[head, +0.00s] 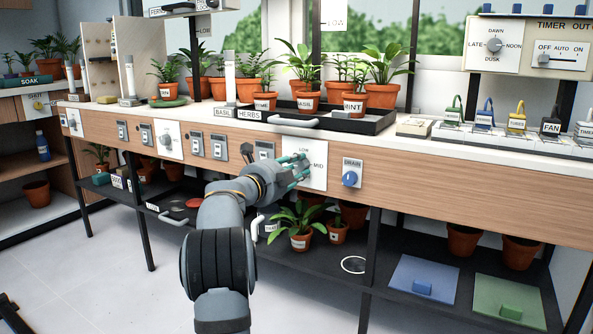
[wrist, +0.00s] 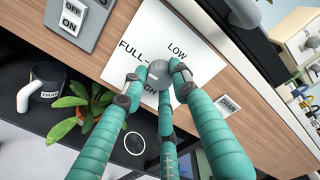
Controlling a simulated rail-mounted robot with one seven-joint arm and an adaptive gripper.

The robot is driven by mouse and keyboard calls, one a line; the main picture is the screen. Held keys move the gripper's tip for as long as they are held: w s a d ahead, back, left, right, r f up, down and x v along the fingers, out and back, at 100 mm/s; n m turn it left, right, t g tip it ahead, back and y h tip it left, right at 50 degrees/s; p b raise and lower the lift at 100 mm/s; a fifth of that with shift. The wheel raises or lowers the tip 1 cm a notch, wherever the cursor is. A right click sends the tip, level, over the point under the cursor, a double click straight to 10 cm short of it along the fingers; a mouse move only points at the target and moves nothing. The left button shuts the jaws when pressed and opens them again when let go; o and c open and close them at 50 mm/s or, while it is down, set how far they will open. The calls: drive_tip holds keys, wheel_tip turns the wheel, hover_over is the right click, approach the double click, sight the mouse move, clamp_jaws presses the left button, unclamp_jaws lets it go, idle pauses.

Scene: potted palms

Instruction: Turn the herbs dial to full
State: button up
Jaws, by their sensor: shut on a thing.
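In the wrist view the plate (wrist: 205,62) shows LOW at upper right, FULL at left and a partly covered word ending in GH below. The grey dial knob (wrist: 160,72) is at its middle. My gripper (head: 299,168) has teal fingers, closed around the knob in the wrist view (wrist: 158,80). The fingers hide part of the knob and plate, and I cannot tell clearly where its pointer aims. A HERBS label (head: 250,115) is on the counter edge above left.
A blue DRAIN knob (head: 349,178) is just right of the plate. Switches (head: 219,147) and another white dial plate (head: 169,139) are to the left. A black tray (head: 380,123) with potted plants is above. A potted plant (head: 299,240) stands on the shelf below.

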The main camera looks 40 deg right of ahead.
drive_tip(key=shift+w+a+r, duration=0.2)
drive_tip(key=shift+w+r, duration=0.05)
idle(0.3)
drive_tip(key=o, duration=1)
drive_tip(key=shift+f, duration=0.1)
drive_tip(key=shift+o, duration=0.5)
drive_tip(key=shift+o, duration=0.2)
drive_tip(key=shift+s+d, duration=0.1)
drive_tip(key=v, duration=1.2)
